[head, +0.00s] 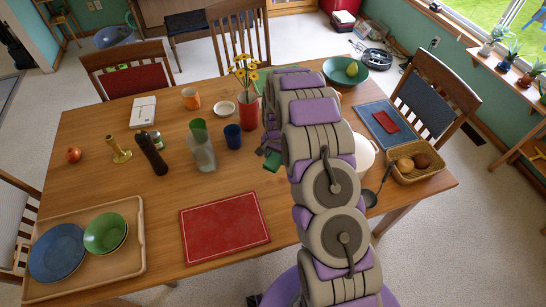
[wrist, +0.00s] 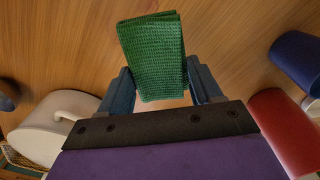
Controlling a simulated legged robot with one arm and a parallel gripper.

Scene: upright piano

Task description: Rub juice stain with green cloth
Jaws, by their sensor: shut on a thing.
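The green cloth (wrist: 152,55) is a folded, textured piece held between the two blue-grey fingers of my gripper (wrist: 163,88) in the wrist view. A small part of the cloth (head: 272,161) shows in the head view beside my arm, over the middle of the wooden table (head: 165,215). My gripper is shut on the cloth. Bare wood shows beyond the cloth in the wrist view; I cannot tell whether the cloth touches it. I cannot make out a juice stain in either view. My arm hides part of the table.
A red vase with yellow flowers (head: 250,108) and a blue cup (head: 233,136) stand left of my gripper in the head view. A white pot (head: 364,152) and a basket (head: 414,173) are to the right. A red board (head: 225,228) lies nearer.

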